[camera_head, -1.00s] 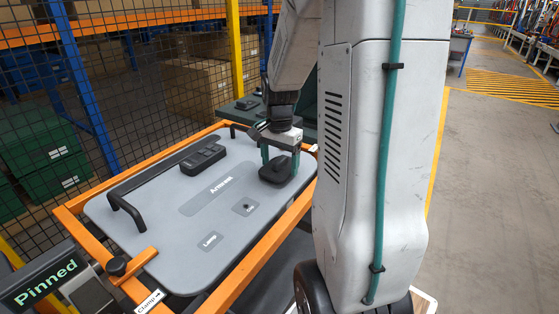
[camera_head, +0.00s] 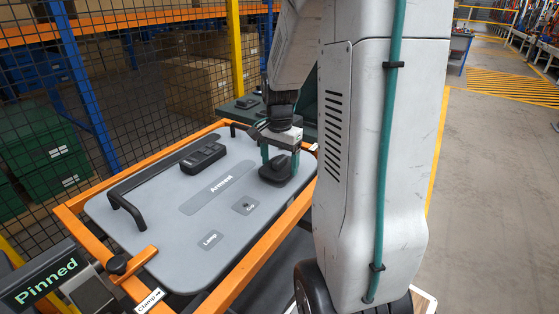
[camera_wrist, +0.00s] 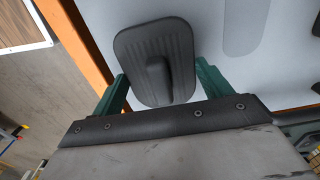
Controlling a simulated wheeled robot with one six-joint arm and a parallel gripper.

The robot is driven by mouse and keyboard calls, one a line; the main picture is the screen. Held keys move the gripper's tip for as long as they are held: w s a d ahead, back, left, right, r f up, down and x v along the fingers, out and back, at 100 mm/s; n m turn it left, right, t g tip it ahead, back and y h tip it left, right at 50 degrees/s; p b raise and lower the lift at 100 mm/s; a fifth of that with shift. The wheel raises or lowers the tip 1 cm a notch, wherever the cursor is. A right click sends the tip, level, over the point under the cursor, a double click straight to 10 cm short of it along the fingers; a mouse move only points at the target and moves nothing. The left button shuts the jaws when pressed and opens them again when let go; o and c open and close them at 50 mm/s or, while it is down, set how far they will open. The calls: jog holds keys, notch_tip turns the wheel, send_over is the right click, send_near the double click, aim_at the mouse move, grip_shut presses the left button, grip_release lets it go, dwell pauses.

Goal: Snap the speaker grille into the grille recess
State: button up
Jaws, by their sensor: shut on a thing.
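The speaker grille (camera_head: 276,173) is a dark rounded plate at the far right corner of the grey door panel (camera_head: 150,215). In the wrist view the grille (camera_wrist: 135,55) shows ribs and a raised grip in its middle. My gripper (camera_head: 279,160) points down and is shut on the grille. In the wrist view the teal fingers of my gripper (camera_wrist: 160,85) stand on either side of it. The grille is at or just above the panel; I cannot tell whether it touches. The grille recess is not visible, perhaps hidden under the grille.
A black switch block (camera_head: 203,156) and a black pull handle (camera_head: 127,210) sit on the panel. A sign (camera_head: 45,280) reads Pinned. A mesh fence stands behind.

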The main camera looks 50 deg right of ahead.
aim_at(279, 172)
jog(key=shift+f, duration=0.9)
dwell(0.9)
jog(key=shift+s+a+f, duration=0.2)
jog(key=shift+s+f, duration=0.05)
jog(key=shift+f, duration=0.45)
dwell(0.5)
jog(key=o, duration=1.1)
jog(key=shift+w+a, duration=0.1)
jog(key=shift+r, duration=0.1)
jog(key=shift+d+r, duration=0.25)
jog(key=r, duration=0.8)
jog(key=shift+w+r, duration=0.2)
jog(key=shift+w, duration=0.1)
